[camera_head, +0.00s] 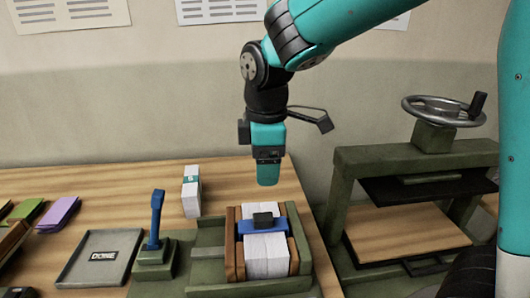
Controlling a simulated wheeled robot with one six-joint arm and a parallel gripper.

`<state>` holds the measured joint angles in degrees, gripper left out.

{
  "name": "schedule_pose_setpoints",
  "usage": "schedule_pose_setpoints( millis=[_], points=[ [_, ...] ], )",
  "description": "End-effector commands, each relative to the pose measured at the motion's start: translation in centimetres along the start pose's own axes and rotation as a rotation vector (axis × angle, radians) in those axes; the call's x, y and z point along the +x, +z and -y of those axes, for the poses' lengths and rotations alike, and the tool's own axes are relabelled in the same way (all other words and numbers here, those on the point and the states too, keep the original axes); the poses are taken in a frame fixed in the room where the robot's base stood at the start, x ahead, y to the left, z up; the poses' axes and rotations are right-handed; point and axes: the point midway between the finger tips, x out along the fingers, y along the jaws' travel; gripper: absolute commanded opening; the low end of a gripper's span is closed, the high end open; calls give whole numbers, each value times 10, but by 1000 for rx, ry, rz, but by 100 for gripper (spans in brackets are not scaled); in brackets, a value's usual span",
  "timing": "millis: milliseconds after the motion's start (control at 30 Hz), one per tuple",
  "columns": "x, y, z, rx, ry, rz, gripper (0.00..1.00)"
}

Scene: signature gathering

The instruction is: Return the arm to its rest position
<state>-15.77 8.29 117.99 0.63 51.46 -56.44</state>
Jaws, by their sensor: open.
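My gripper (267,172) hangs at the end of my teal and black arm, pointing down. It is above the far end of a clamped stack of white paper (267,255) and apart from it. The jaws are small and seen edge-on here, and nothing shows held in them. The stack lies between brown wooden side blocks (235,262) in a green jig, with a blue bar (285,223) across it and a black knob on the bar.
A white bundle with a green band (191,191) stands behind a blue lever (155,220) on a green base. A grey tray marked DONE (98,278) lies left. A green press (420,155) with a handwheel stands right. Purple (60,214) and green pads lie far left.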

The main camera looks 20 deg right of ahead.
Motion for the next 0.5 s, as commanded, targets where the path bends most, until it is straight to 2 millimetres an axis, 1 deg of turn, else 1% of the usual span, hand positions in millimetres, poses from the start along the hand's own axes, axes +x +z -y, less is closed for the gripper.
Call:
schedule_pose_setpoints(
  millis=[33,167,367,433,467,500],
  points=[
    [-8,-1,-1,0,6,-3,72],
    [-22,-1,-1,-1,7,-3,72],
    [-28,0,-1,0,6,-3,72],
    [-28,0,5,17,4,-12,72],
    [-28,1,10,33,2,-21,72],
    [-28,2,20,66,-2,-38,72]
  ],
)
